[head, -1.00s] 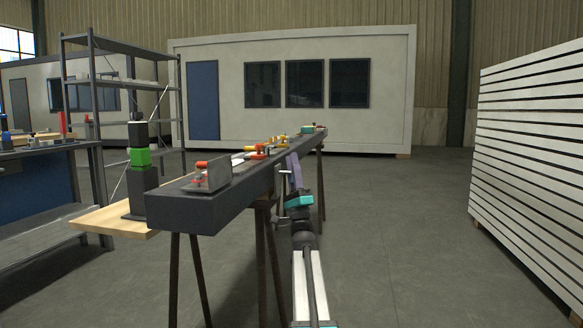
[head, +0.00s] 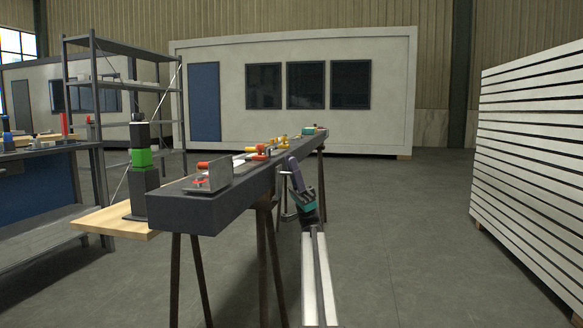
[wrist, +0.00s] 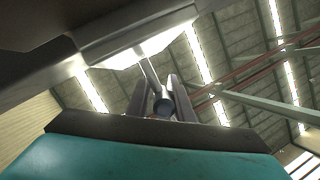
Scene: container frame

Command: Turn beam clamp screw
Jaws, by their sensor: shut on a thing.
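The dark beam (head: 205,211) runs away from me on trestle legs. In the wrist view, looking up, a thin metal clamp screw (wrist: 150,74) hangs from a pale clamp body (wrist: 139,45) under the dark beam edge. My gripper (wrist: 162,92) has one finger on each side of the screw's round lower end (wrist: 163,106) and is shut on it. In the head view my gripper (head: 291,164) is beside the beam's right side, reaching up from below. The clamp is small there and its contact with the fingers cannot be made out.
Orange and yellow tools and a metal bracket (head: 214,176) sit on the beam. A wooden board (head: 110,222) bears a dark and green post (head: 140,158) at the left. Stacked white panels (head: 530,150) stand at the right. The floor between is clear.

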